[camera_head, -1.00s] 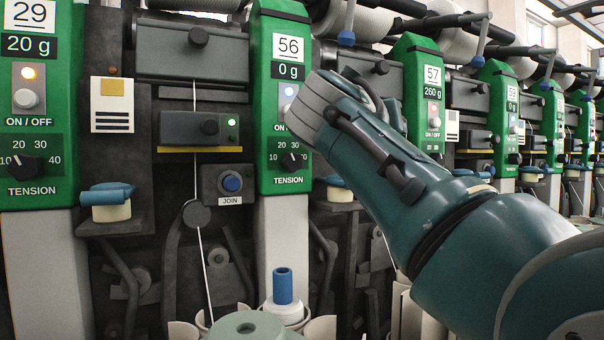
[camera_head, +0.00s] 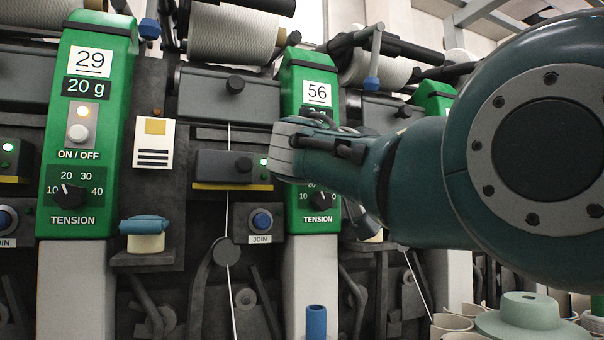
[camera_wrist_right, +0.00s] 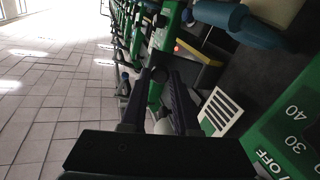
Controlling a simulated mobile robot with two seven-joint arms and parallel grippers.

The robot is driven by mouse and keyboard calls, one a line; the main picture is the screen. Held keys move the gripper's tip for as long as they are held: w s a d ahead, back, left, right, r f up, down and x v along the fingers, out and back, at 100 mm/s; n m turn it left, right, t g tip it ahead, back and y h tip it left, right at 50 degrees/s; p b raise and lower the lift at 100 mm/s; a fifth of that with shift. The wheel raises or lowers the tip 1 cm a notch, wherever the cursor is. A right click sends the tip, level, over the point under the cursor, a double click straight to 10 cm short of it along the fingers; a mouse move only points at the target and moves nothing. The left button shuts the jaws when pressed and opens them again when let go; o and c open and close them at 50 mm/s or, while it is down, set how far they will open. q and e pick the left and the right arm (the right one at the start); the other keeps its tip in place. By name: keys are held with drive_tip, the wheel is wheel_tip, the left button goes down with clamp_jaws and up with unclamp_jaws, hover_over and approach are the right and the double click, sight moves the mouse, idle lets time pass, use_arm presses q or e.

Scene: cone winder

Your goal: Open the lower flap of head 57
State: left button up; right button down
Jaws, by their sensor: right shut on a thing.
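My right arm comes in from the right in the head view and hides its gripper and most of the unit right of panel 56 (camera_head: 313,95). My left gripper is not in view.
A white card (camera_wrist_right: 221,111) and a green panel (camera_wrist_right: 290,130) lie close to the right gripper. The neighbouring lower flap (camera_head: 222,166), with a green light, appears closed. Yarn packages (camera_head: 235,35) are above. A tiled aisle floor (camera_wrist_right: 55,80) is free.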

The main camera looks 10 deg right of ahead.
drive_tip(key=shift+f, duration=0.1)
idle(0.4)
drive_tip(key=c, duration=0.7)
unclamp_jaws()
drive_tip(key=shift+o, duration=0.2)
drive_tip(key=b+v, duration=0.1)
drive_tip(key=v, duration=0.8)
drive_tip(key=shift+s+a, duration=0.15)
drive_tip(key=shift+a, duration=0.25)
